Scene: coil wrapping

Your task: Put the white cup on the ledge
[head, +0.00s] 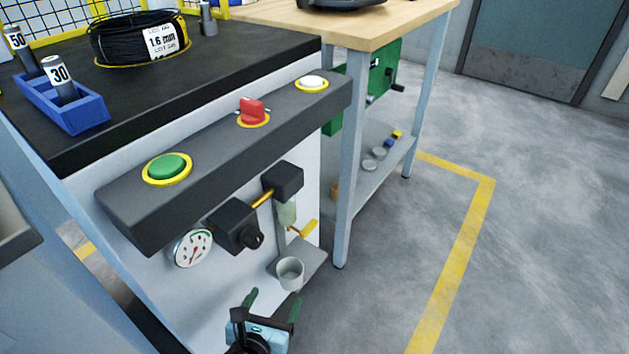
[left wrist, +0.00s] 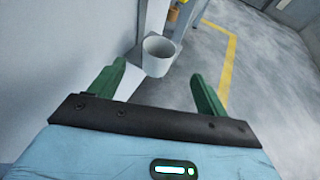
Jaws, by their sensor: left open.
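The white cup (head: 290,273) stands upright near the front edge of a small grey ledge (head: 314,258) low on the machine's side. My left gripper (head: 273,296) is open, just in front of and below the cup in the head view, with its green fingers pointing toward it. In the left wrist view the cup (left wrist: 158,56) shows ahead, between the spread fingers (left wrist: 160,85) and nearer the left one. The right gripper is not in view.
Above the ledge are a yellow-handled valve (head: 303,229), a black regulator (head: 238,226) and a pressure gauge (head: 193,248). A button panel (head: 215,150) juts out higher up. A wooden-topped bench (head: 340,22) stands behind. The floor at right is clear.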

